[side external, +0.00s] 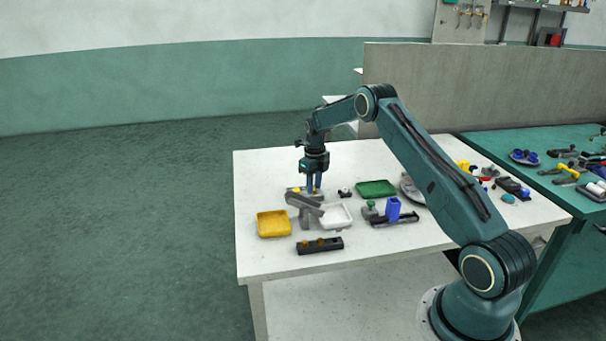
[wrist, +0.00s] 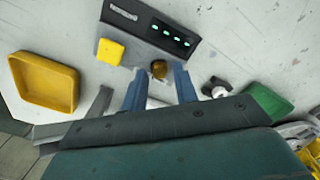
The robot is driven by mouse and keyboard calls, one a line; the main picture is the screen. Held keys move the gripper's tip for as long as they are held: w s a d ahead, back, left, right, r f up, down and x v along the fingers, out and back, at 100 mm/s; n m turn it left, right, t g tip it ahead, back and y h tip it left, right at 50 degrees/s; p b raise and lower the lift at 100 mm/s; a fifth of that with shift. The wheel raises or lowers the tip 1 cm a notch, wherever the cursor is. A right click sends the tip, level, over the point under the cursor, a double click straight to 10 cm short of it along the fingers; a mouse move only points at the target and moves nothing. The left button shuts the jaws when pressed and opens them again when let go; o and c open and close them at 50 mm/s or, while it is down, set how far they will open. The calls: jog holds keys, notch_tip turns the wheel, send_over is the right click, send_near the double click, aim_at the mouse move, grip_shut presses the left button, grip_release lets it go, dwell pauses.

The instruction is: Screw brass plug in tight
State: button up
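The brass plug (wrist: 159,68) shows in the wrist view as a small round brass head at the edge of a grey unit (wrist: 143,55) with a black panel and several green lights. My gripper (wrist: 158,69) points down with its two blue fingers on either side of the plug. A gap shows between the plug and each finger, so the fingers look open. How deep the plug sits is hidden. In the side external view my gripper (side external: 314,189) is low over the table's far left part, behind a grey bracket (side external: 304,204); the plug cannot be made out there.
A yellow block (wrist: 110,51) sits beside the plug. A yellow tray (side external: 273,223), white tray (side external: 336,216), green tray (side external: 376,188) and black rack with brass-coloured pieces (side external: 320,245) stand nearby. A blue block (side external: 393,208) is farther right.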

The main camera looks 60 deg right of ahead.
jog(key=shift+r, duration=0.15)
jog(key=shift+r, duration=2.15)
jog(key=shift+n, duration=0.3)
